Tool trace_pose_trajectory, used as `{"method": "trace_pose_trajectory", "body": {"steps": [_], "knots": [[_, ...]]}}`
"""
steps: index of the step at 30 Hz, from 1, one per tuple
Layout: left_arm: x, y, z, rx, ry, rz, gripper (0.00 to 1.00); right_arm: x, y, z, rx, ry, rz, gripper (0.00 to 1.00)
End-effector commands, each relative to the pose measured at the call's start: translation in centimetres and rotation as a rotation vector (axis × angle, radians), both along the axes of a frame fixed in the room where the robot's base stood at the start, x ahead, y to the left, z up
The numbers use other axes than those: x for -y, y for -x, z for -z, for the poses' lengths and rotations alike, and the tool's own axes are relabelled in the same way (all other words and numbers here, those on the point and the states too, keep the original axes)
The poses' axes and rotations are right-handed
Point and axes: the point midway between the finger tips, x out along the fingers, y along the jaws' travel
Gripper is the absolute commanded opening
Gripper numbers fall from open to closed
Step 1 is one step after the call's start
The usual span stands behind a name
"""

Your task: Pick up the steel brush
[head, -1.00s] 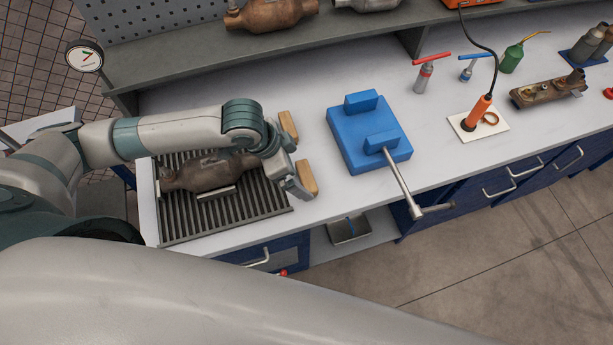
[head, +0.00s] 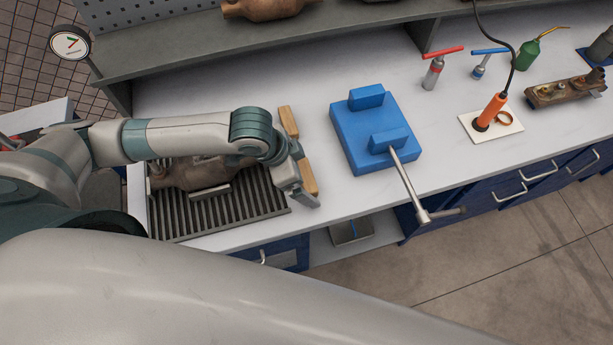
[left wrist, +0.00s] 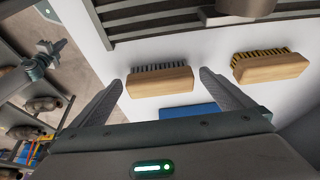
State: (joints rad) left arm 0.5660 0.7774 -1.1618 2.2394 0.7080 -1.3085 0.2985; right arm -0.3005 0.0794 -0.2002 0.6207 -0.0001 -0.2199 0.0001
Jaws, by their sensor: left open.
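The steel brush (left wrist: 160,81) has a wooden back and grey bristles. It lies on the white bench top between the fingertips of my left gripper (left wrist: 161,77) as the left wrist view sees it. In the head view the steel brush (head: 309,178) is the nearer of two wooden blocks, right of the ribbed rack, with my left gripper (head: 301,176) beside and partly over it. The gripper is open and holds nothing. Whether a finger touches the brush I cannot tell. My right gripper is not in view.
A second brush (left wrist: 270,67) with yellow bristles lies close by, farther back on the bench (head: 289,122). A ribbed rack (head: 257,205) with a brown converter (head: 200,174) is to the left. A blue vise (head: 355,155) with a long handle stands to the right.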

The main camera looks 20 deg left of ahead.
Motion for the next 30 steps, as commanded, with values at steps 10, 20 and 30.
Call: {"method": "trace_pose_trajectory", "body": {"steps": [10, 20, 30], "knots": [[0.0, 0.0, 0.0, 0.000, 0.000, 0.000, 0.74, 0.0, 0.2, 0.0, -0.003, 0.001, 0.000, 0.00], [0.0, 0.0, 0.0, 0.000, 0.000, 0.000, 0.54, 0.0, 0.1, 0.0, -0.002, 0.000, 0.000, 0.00], [0.0, 0.0, -1.1, 0.000, 0.000, 0.000, 0.54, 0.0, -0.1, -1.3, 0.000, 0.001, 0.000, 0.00]]}}
